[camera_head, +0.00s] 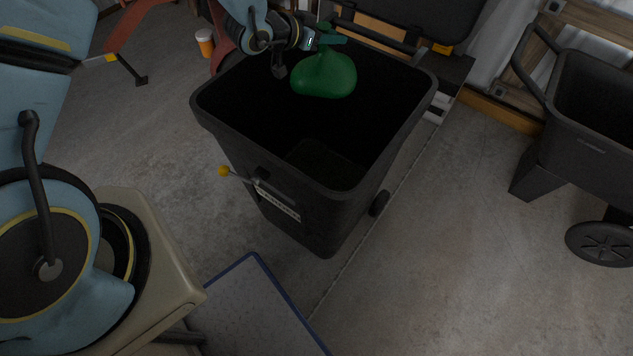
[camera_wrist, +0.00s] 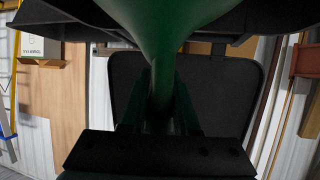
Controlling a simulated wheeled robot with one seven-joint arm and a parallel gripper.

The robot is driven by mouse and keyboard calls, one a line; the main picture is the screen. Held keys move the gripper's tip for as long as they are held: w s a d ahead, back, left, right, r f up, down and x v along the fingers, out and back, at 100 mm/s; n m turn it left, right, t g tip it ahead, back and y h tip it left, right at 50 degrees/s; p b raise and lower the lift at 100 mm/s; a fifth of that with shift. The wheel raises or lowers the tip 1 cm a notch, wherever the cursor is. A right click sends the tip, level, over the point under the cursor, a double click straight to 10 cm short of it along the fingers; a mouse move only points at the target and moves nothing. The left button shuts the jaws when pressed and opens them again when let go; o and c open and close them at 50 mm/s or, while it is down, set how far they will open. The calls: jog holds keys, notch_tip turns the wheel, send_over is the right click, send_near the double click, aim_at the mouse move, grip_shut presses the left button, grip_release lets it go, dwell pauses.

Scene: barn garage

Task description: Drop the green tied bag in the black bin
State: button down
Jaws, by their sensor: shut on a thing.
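The green tied bag (camera_head: 323,76) hangs over the open mouth of the black bin (camera_head: 290,212) in the head view, near the bin's back part. My gripper (camera_head: 326,38) is shut on the bag's tied neck, above the bag's round body. In the wrist view the green bag (camera_wrist: 165,25) fills the top middle, and its neck runs down between the fingers of my gripper (camera_wrist: 160,100). The bin's lid (camera_head: 420,15) is swung open behind the bin. The bin's inside is dark, and its floor shows only faintly.
A black wheeled cart (camera_head: 590,130) stands at the right. An orange cup (camera_head: 205,42) is on the floor behind at the left. A blue-edged grey panel (camera_head: 250,310) lies in front of the bin. The concrete floor right of the bin is clear.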

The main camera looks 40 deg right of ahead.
jog(key=shift+f, duration=0.25)
jog(key=c, duration=0.6)
grip_release()
jog(key=b+v, duration=0.2)
jog(key=v, duration=0.9)
